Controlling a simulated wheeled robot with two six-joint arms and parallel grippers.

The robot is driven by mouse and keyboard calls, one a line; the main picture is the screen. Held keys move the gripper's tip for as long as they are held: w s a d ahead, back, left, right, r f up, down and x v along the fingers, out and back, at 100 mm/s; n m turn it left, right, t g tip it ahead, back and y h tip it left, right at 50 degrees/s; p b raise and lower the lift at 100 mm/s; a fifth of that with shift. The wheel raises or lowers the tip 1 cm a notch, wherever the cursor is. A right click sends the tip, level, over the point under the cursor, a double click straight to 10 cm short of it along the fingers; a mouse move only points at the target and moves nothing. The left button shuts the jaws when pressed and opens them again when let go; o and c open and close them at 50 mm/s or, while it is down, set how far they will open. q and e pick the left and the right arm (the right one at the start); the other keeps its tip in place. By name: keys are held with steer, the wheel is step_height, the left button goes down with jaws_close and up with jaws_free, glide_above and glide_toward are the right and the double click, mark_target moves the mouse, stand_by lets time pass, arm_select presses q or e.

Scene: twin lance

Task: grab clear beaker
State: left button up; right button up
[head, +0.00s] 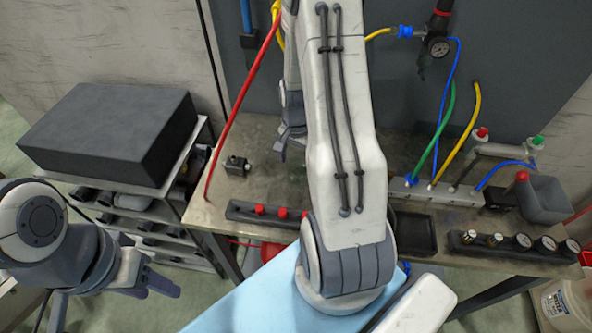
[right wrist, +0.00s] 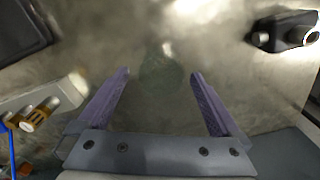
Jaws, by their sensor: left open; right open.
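In the right wrist view a faint, greenish, see-through round shape (right wrist: 162,66) shows on the worn metal bench top, between and just beyond my fingertips. It looks like the clear beaker, but its outline is too dim to be sure. My right gripper (right wrist: 160,76) is open, its two purple-grey fingers wide apart with nothing gripped. In the head view my right gripper (head: 286,142) is partly hidden behind my own arm, above the bench, and no beaker is visible there. My left gripper (head: 160,284) is at the lower left, open and empty, away from the bench.
The workbench (head: 222,185) carries a small black block (head: 236,166), a rack with red knobs (head: 260,212), a hose manifold (head: 440,192), a dark tray (head: 416,234) and a gauge row (head: 510,246). A shelf cart with a black box (head: 112,132) stands left.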

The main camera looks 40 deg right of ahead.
mark_target(296, 168)
steer(key=shift+f+p, duration=0.3)
steer(key=shift+f, duration=1.45)
steer(key=shift+a, duration=0.1)
steer(key=c, duration=1.4)
steer(key=shift+w+r, duration=0.1)
